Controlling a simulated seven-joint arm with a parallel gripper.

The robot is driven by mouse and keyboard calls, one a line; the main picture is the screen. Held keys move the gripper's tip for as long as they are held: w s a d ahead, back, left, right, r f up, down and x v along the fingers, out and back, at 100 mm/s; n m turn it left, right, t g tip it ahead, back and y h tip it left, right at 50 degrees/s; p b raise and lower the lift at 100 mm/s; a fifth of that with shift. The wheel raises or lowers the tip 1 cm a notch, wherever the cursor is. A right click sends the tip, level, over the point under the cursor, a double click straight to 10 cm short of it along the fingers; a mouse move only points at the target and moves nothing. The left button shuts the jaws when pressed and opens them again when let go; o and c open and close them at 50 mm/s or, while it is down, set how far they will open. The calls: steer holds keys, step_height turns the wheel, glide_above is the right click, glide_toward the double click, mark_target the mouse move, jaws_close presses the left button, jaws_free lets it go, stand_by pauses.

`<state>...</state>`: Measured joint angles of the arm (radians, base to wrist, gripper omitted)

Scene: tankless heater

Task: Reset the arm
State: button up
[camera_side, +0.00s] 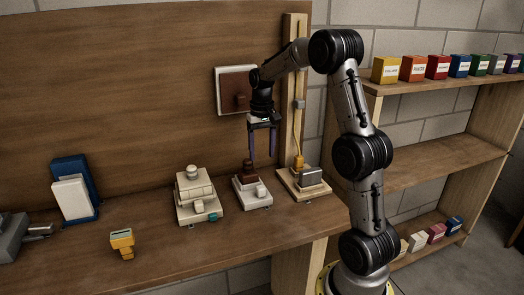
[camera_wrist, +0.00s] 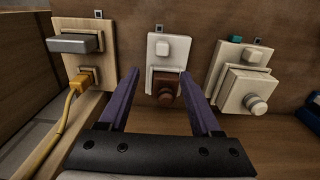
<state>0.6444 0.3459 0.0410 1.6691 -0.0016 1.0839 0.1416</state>
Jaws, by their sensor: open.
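I cannot tell whether the fingers touch the knob.
A cream stepped unit (camera_side: 197,193) stands left of the white one. A wooden-based unit with a grey block (camera_side: 306,178) and yellow cable is to the right. A yellow piece (camera_side: 122,243), blue and white panels (camera_side: 72,192) and a wall panel (camera_side: 236,88) are nearby. Shelves (camera_side: 440,90) hold coloured boxes.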

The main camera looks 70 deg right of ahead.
steer(key=s+a+r+n+t+h, duration=0.1)
steer(key=s+a+r+n+t, duration=0.1)
steer(key=a+r, duration=0.5)
steer(key=s+a+r+n+t, duration=0.15)
steer(key=a+r, duration=0.35)
steer(key=a, duration=0.5)
steer(key=s+a+f+n+t, duration=0.1)
steer(key=s+a+f+n, duration=0.1)
steer(key=s+a, duration=0.2)
steer(key=s+a+f+n+t+y, duration=0.1)
steer(key=s+a+f+n, duration=0.2)
steer(key=s, duration=0.7)
steer(key=shift+s+a, duration=0.2)
steer(key=shift+a, duration=0.7)
steer(key=shift+n, duration=0.25)
